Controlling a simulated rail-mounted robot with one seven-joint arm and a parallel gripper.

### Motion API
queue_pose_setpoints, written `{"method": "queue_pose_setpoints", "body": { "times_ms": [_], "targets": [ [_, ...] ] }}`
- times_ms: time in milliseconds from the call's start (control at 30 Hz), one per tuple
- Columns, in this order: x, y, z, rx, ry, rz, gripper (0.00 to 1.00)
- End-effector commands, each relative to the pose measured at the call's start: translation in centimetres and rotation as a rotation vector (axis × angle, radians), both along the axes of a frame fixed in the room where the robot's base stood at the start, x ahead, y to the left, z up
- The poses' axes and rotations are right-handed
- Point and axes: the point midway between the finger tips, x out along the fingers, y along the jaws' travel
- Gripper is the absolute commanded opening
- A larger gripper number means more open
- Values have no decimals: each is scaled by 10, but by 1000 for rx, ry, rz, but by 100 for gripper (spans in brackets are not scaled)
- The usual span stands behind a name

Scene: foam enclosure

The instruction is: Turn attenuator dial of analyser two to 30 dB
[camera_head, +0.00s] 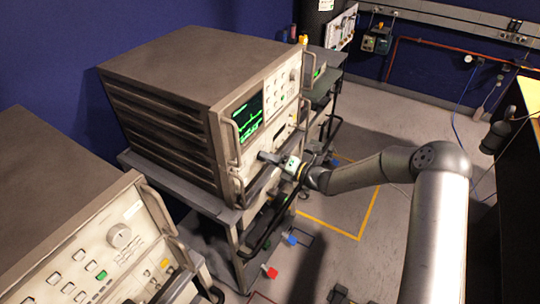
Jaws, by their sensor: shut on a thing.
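An analyser (160,75) with a lit green trace on its screen (249,117) stands on a cart in the middle. Its front faces right. My gripper (263,157) is at the lower part of this front panel, below the screen. It is shut on what appears to be the attenuator dial there. The dial itself is hidden by the fingers, and its scale and setting cannot be read. No label showing the analyser's number is readable.
A second instrument (55,165) with a large round knob (119,235) and buttons stands at the lower left. Handles (232,140) stick out beside the analyser's panel. A cart (180,187) carries it. Red and blue parts sit low by the cart. Yellow-marked floor (345,215) lies right.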

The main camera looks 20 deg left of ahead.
Motion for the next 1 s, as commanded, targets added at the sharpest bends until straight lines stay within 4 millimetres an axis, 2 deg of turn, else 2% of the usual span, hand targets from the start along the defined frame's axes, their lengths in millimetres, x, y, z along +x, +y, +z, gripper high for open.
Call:
{"method": "queue_pose_setpoints", "body": {
  "times_ms": [400,1000],
  "targets": [
    [0,0,0,47,210,0,8],
    [-1,0,-1,56,246,2,8]
  ]
}}
